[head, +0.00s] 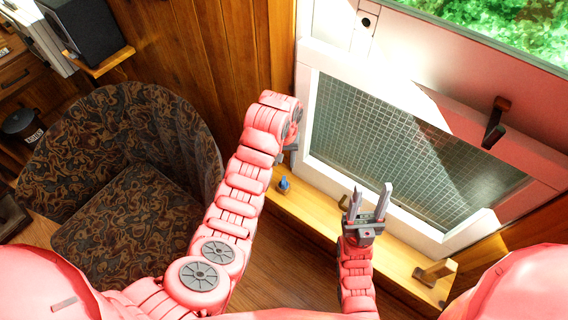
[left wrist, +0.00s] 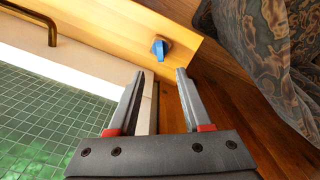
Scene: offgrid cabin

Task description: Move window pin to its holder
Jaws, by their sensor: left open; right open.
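A small blue piece (head: 284,185), which may be the window pin, sits on the wooden ledge (head: 315,218) below the window. It also shows in the left wrist view (left wrist: 162,47), beyond my fingertips and apart from them. My left gripper (head: 290,152) is mostly hidden behind its arm in the head view; the left wrist view shows its fingers (left wrist: 160,75) open and empty. My right gripper (head: 371,188) is open and empty in front of the window. A pale plate with a dark hole (head: 366,22) is on the upper window frame; I cannot tell whether it is the holder.
The white-framed window panel (head: 395,150) has wired glass and a dark handle (head: 495,122). A brass hook (left wrist: 50,22) is near the ledge. A wooden block (head: 435,272) stands at the ledge's right end. A patterned armchair (head: 120,190) fills the left.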

